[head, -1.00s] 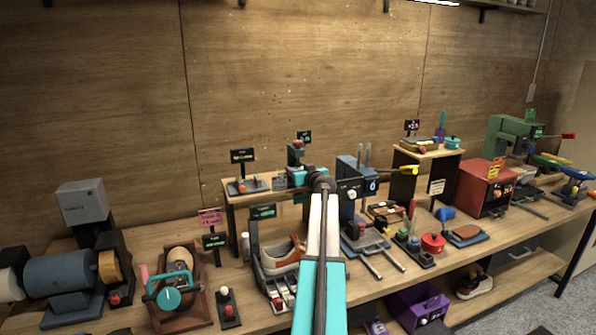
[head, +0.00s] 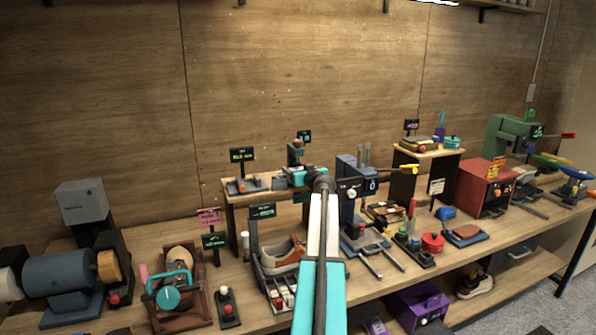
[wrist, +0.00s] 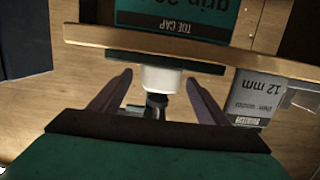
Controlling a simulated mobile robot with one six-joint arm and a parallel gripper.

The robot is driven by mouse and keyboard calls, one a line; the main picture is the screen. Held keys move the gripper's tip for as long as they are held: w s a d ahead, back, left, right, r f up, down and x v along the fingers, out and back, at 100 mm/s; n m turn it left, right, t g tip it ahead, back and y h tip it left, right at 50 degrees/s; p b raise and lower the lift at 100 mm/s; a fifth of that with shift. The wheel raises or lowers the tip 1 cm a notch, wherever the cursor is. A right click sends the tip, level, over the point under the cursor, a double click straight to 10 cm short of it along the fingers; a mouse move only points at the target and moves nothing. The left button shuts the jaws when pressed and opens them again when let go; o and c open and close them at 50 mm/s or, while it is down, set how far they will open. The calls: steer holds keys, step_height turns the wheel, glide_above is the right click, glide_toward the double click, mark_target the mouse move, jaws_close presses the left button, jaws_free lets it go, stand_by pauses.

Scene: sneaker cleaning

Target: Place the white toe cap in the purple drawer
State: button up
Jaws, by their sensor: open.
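The white toe cap (wrist: 162,79) shows in the wrist view as a small white block in front of a wooden ledge. A dark base and an upside-down "TOE CAP" sign (wrist: 175,22) are beside it. My gripper (wrist: 158,86) is open, its two dark fingers on either side of the toe cap with gaps visible. In the head view my gripper (head: 309,176) is at the small raised shelf; the toe cap cannot be made out there. The purple drawer unit (head: 418,306) stands on the lower shelf, right of centre; how far it is open is unclear.
A grey "12 mm" block (wrist: 257,97) is close right of my fingers in the wrist view. A blue-grey machine (head: 356,185) stands right of my gripper. Several tools crowd the workbench (head: 480,258).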

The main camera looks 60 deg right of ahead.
steer(key=shift+r+p, duration=0.1)
steer(key=shift+p, duration=0.65)
steer(key=shift+s+a, duration=0.1)
steer(key=shift+b+v, duration=0.7)
steer(key=shift+v, duration=0.45)
steer(key=f+b+v, duration=0.1)
steer(key=b+v, duration=0.3)
steer(key=v, duration=0.7)
steer(key=shift+s+r, duration=0.2)
steer(key=shift+s, duration=0.1)
steer(key=shift+c, duration=0.4)
